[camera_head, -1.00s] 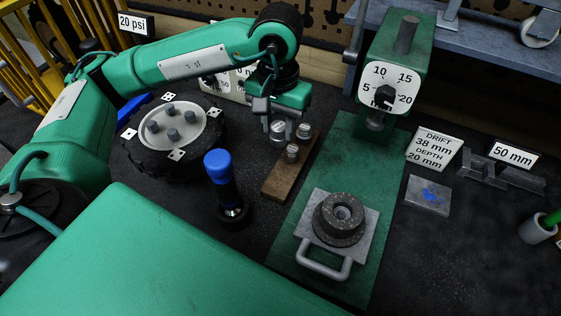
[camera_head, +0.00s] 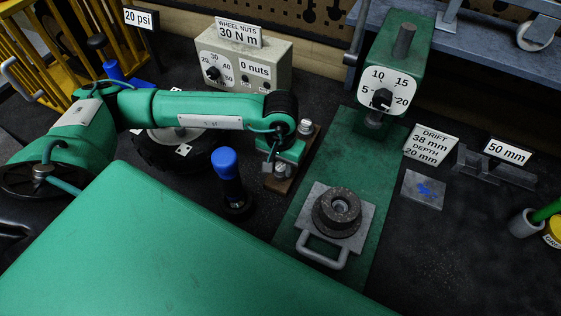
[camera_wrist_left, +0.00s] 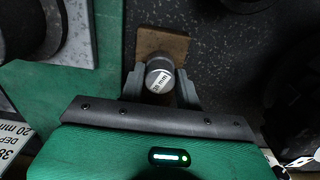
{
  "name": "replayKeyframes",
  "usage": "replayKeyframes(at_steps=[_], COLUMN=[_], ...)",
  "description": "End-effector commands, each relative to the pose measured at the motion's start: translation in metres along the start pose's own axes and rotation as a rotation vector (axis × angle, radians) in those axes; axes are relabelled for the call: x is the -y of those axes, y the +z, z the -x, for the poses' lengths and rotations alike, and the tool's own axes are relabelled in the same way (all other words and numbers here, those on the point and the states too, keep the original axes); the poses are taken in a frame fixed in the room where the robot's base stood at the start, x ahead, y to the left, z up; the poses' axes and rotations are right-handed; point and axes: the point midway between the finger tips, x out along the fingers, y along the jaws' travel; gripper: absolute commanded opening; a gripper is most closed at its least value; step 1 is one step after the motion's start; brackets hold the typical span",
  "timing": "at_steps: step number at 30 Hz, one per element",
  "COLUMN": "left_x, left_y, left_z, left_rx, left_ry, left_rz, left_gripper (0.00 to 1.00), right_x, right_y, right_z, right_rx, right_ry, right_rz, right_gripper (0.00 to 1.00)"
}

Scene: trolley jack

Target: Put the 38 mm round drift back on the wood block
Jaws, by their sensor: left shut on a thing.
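The wood block (camera_head: 279,186) is a narrow brown strip beside the green press base, partly hidden by my left arm. My left gripper (camera_head: 273,169) is over its near end, shut on a grey round drift (camera_head: 281,170). In the left wrist view the drift (camera_wrist_left: 160,77) sits between both fingers, its label ending in "mm", with the wood block (camera_wrist_left: 163,42) below it. I cannot tell whether the drift touches the wood. Another drift (camera_head: 305,127) stands at the block's far end. The middle of the block is hidden behind the gripper. My right gripper is not in view.
A blue-topped black tool (camera_head: 228,178) stands just left of the block. To the right are the green press (camera_head: 397,60) and a bearing-like part (camera_head: 338,210) on a handled plate.

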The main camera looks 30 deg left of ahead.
Motion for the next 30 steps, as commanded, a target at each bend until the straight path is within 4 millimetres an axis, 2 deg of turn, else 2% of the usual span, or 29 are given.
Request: replayKeyframes(at_steps=[11, 12, 15, 27, 30], left_x=[0.0, 0.0, 0.0, 0.0, 0.0], left_y=[-0.001, 0.0, 0.0, 0.0, -0.002], left_z=[-0.004, -0.003, -0.002, 0.003, 0.016], left_rx=[-0.002, 0.0, 0.0, 0.0, -0.006], left_ry=[0.001, 0.001, 0.001, 0.0, 0.002], left_rz=[0.0, 0.0, 0.0, 0.0, -0.002], left_gripper=[0.0, 0.4, 0.56, 0.56, 0.56], right_x=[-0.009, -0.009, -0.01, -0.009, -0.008], right_y=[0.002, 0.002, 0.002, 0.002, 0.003], right_z=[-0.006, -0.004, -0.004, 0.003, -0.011], right_rx=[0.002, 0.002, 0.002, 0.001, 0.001], right_ry=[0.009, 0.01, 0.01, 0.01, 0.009], right_rz=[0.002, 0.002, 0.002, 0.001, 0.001], right_gripper=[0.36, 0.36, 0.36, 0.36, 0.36])
